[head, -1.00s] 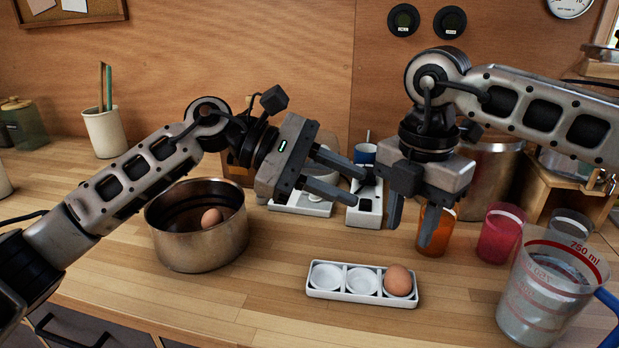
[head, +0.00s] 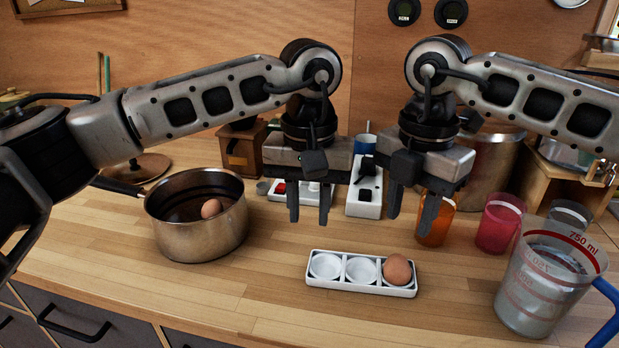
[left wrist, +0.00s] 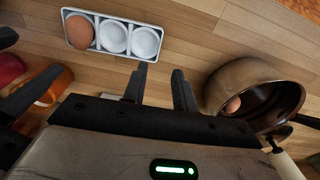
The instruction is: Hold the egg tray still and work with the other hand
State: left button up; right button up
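The white egg tray (head: 312,279) lies on the wooden counter in the head view, with three cups in a row. A brown egg (head: 397,269) sits in its right cup; the left and middle cups are empty. The tray also shows in the left wrist view (left wrist: 97,48). Another brown egg (head: 211,208) is inside the steel saucepan (head: 200,240). My left gripper (head: 309,215) points down, open and empty, above and behind the tray's left end. My right gripper (head: 409,217) points down, open and empty, above and behind the tray's right end.
A measuring jug (head: 545,285) stands at the right front. An orange glass (head: 437,222) and a red glass (head: 500,228) stand behind it to the left. The counter between saucepan and tray is clear.

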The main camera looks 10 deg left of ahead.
aim_at(309, 263)
pick_arm(q)
notch_tip(309, 263, down, 10)
jog(key=shift+r, duration=0.1)
dwell(0.4)
